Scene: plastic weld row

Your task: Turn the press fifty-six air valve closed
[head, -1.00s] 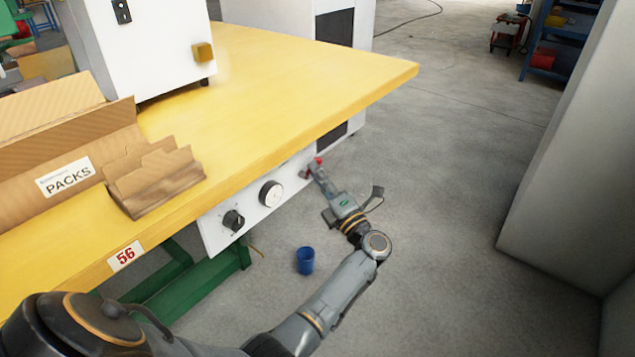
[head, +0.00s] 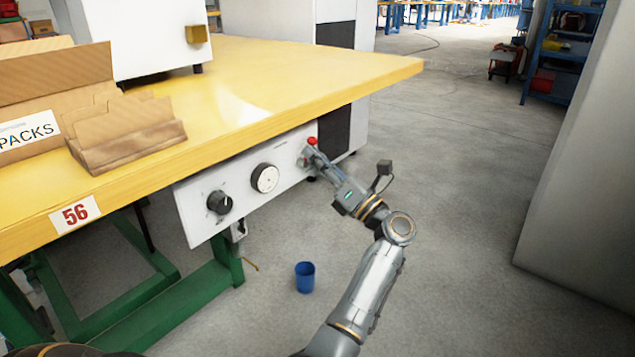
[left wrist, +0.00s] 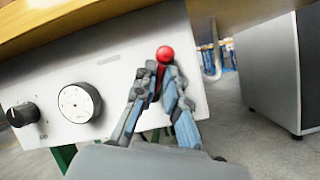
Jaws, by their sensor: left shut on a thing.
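The air valve has a red knob (head: 312,141) near the right end of a white panel (head: 205,208) under the yellow table marked 56. My left gripper (head: 311,156) is at this valve, its fingers shut on it just below the red knob. In the left wrist view the red knob (left wrist: 165,54) shows between and above the fingertips (left wrist: 158,75); the part they grip is mostly hidden. A round white gauge (head: 265,178) and a black dial (head: 219,203) are left of the valve on the same panel. My right gripper is not in view.
The yellow table (head: 300,80) overhangs the panel. Cardboard boxes (head: 120,130) and a white machine (head: 130,35) stand on it. A blue cup (head: 305,277) is on the floor below. A grey cabinet (head: 585,170) stands at right; the floor between is clear.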

